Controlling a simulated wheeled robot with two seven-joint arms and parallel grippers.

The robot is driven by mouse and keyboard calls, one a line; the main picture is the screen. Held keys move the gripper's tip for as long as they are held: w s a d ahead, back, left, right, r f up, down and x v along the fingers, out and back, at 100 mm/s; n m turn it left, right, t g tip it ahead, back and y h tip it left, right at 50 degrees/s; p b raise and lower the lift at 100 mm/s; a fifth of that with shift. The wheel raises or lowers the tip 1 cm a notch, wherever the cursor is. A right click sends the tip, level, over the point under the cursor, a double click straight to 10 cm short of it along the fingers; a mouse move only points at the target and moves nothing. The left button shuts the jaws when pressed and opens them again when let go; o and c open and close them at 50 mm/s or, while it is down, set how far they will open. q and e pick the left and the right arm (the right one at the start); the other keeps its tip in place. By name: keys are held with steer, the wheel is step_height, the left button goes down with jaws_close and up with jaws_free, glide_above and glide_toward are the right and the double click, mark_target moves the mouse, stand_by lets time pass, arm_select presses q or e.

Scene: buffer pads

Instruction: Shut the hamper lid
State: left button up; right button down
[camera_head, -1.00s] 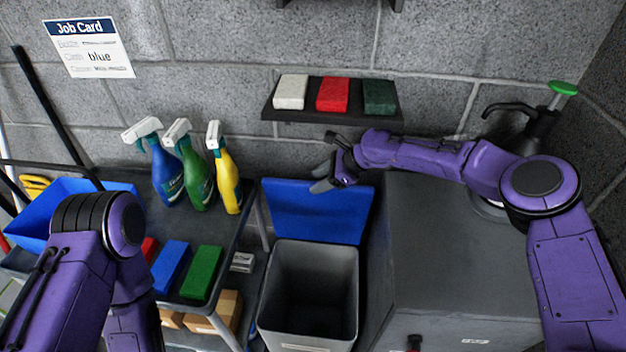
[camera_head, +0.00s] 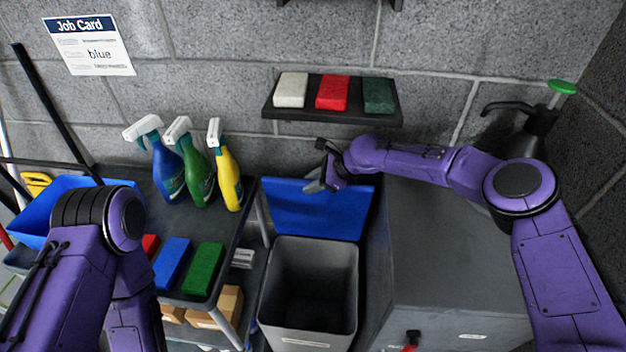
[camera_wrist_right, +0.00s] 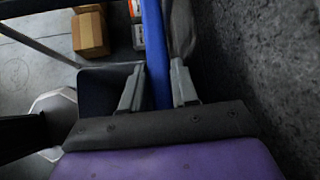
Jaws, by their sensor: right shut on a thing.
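The grey hamper (camera_head: 338,300) stands on the floor between the shelf cart and the grey cabinet, its mouth uncovered and its inside dark. Its blue lid (camera_head: 325,220) stands raised behind the mouth, near the wall. My right gripper (camera_head: 315,187) is at the lid's upper edge. In the right wrist view the blue lid (camera_wrist_right: 154,45) runs edge-on between the two fingers of the right gripper (camera_wrist_right: 157,88), which is shut on it. My left arm (camera_head: 95,240) shows at the left, but its gripper is out of view.
The cart (camera_head: 238,222) at left holds spray bottles (camera_head: 198,175), blue (camera_head: 172,262) and green (camera_head: 203,268) pads. The grey cabinet (camera_head: 440,260) stands close on the right. A wall shelf (camera_head: 335,115) with three pads is above the lid. The space above the hamper's mouth is clear.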

steer(key=s+a+f+t+b, duration=0.1)
steer(key=s+f, duration=0.3)
steer(key=s, duration=0.5)
steer(key=s+a+f+n+t+b, duration=0.1)
steer(key=s+a+f+t+b, duration=0.1)
steer(key=s, duration=0.7)
step_height(320, 180, down, 2)
steer(key=shift+a+f+n+b, duration=0.15)
steer(key=shift+a+n+b, duration=0.15)
steer(key=shift+b, duration=0.4)
steer(key=shift+s, duration=0.1)
steer(key=c, duration=0.9)
jaws_free()
steer(key=shift+c, duration=0.2)
steer(key=shift+w, duration=0.2)
